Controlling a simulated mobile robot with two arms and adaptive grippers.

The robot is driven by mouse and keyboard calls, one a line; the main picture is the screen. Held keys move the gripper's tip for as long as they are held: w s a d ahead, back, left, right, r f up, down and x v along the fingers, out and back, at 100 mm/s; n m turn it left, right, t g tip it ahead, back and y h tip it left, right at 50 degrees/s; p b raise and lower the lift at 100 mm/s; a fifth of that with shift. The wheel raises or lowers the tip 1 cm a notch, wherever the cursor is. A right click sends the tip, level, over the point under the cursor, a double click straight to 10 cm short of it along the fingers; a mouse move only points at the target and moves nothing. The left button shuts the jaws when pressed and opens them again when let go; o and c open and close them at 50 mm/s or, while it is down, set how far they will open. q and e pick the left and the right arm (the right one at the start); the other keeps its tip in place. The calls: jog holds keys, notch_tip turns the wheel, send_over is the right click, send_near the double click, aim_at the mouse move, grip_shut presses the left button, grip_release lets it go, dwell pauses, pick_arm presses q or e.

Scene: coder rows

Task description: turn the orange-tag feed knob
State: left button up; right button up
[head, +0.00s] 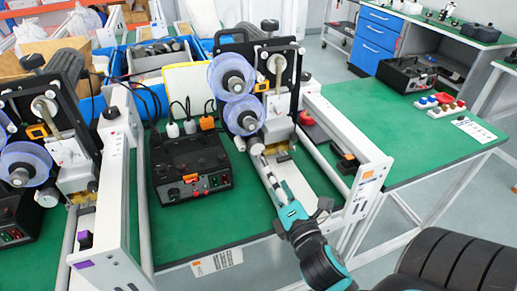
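An orange tag (367,174) is on the white end panel (374,192) of the right-hand coder frame. Small dark marks lie below the tag, but I cannot clearly make out the feed knob there. My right arm comes in from the lower right, with teal and dark links. Its slim grey gripper (268,168) reaches up over the green table, in front of the coder's print head and left of the tagged panel. The fingertips are too small to tell whether they are open. My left gripper is not in view.
The left coder frame has a dark knob (84,239) and a purple tag (83,264). A black control box (190,165) stands between the frames. A red button (306,118) and side rails are near my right arm. The green table (400,140) is clear right of the panel.

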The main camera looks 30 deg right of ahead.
aim_at(257, 150)
jog(key=p+x, duration=0.1)
jog(key=x, duration=0.9)
jog(key=shift+w+p, duration=0.15)
jog(key=shift+p, duration=0.15)
jog(key=shift+w+d, duration=0.1)
jog(key=shift+w, duration=0.55)
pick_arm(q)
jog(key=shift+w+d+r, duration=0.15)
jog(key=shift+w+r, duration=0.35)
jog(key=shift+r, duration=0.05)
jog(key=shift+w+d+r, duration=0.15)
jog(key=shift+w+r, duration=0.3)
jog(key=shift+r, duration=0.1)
pick_arm(e)
jog(key=c, duration=1.2)
